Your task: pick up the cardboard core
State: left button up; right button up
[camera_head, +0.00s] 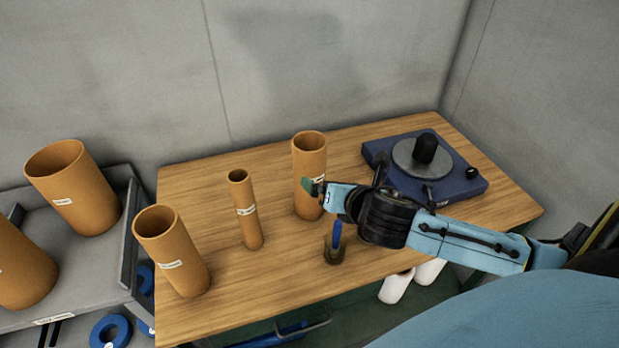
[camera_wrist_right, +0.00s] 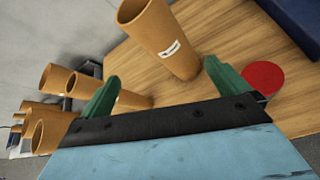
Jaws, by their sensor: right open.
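Three upright brown cardboard cores with white labels stand on the wooden table: a wide one (camera_head: 171,250) at left, a thin one (camera_head: 245,212) in the middle and a medium one (camera_head: 309,160) at the back. My right gripper (camera_head: 314,188) comes in from the right, its green fingertips overlapping the medium core's lower part in the head view. In the right wrist view the gripper (camera_wrist_right: 166,88) is open and empty, and a labelled core (camera_wrist_right: 160,38) stands just beyond the gap between its fingers. Other cores show partly behind the left finger. My left gripper is out of view.
A dark blue turntable device (camera_head: 459,187) sits at the table's back right. A small cup (camera_head: 334,253) with a blue-handled tool stands below my right arm. A grey cart (camera_head: 98,260) at left holds more cores.

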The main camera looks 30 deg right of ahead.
aim_at(316, 157)
jog(key=w+n, duration=0.1)
jog(key=w, duration=0.2)
jog(key=w+d+n, duration=0.1)
jog(key=w+n, duration=0.1)
jog(key=w, duration=0.1)
jog(key=w+d+n+t, duration=0.1)
jog(key=w+n, duration=0.1)
jog(key=w, duration=0.1)
jog(key=shift+w+y, duration=0.3)
jog(key=shift+d+p+x, duration=0.2)
jog(key=shift+p+x, duration=0.1)
jog(key=shift+x, duration=2.25)
jog(key=shift+w+r, duration=0.1)
jog(key=shift+r, duration=0.05)
jog(key=c, duration=1.5)
